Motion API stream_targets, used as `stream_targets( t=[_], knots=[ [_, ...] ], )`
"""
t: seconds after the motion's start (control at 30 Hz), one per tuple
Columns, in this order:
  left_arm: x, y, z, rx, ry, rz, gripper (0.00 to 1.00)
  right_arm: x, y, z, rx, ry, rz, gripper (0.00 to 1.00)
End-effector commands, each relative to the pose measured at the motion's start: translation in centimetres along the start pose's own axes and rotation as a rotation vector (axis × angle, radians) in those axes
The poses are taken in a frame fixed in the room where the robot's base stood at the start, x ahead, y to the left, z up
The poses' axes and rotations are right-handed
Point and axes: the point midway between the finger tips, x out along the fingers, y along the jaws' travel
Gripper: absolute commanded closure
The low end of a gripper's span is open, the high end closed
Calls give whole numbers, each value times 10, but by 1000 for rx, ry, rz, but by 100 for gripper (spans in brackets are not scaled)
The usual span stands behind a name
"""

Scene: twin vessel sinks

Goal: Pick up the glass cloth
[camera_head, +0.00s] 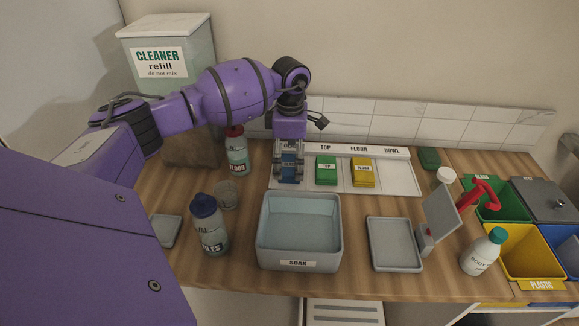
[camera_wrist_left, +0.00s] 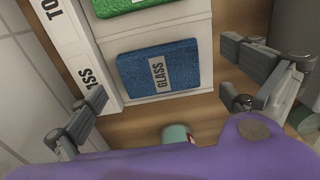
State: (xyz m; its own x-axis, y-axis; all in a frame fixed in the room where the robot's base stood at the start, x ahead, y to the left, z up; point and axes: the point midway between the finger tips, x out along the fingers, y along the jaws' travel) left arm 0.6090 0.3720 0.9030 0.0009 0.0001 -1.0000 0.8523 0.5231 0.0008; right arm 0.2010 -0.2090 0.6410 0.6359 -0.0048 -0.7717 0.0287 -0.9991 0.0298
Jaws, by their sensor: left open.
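The glass cloth (camera_wrist_left: 160,70) is a blue folded cloth labelled GLASS. It lies flat in the end compartment of a white tray (camera_wrist_left: 205,45), and it also shows in the head view (camera_head: 291,168), partly covered by my gripper. My left gripper (camera_head: 289,176) is above that compartment, pointing down, with its fingers apart and empty. In the left wrist view the left gripper (camera_wrist_left: 165,113) has one finger at lower left and one at right, with the cloth between and beyond them. I cannot tell the exact height gap. My right gripper is not in view.
A green cloth (camera_head: 326,170) and a yellow cloth (camera_head: 362,172) lie in the same tray. A red-capped bottle (camera_head: 237,157) stands close left of the gripper. The soak basin (camera_head: 298,262) is in front. A blue-capped bottle (camera_head: 209,228) and a glass cup (camera_head: 227,194) stand left.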

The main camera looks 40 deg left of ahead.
Motion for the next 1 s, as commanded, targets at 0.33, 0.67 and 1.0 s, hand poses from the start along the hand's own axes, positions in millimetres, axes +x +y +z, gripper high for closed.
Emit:
stream_targets(
  t=[0.33, 0.67, 1.0],
  knots=[
    [8, 0, 0, 1, 0, -1, 9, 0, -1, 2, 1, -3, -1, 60],
    [8, 0, 0, 1, 0, 0, 44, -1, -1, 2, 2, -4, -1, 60],
    [1, 0, 0, 1, 0, 2, 44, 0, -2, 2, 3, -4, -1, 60]
  ],
)
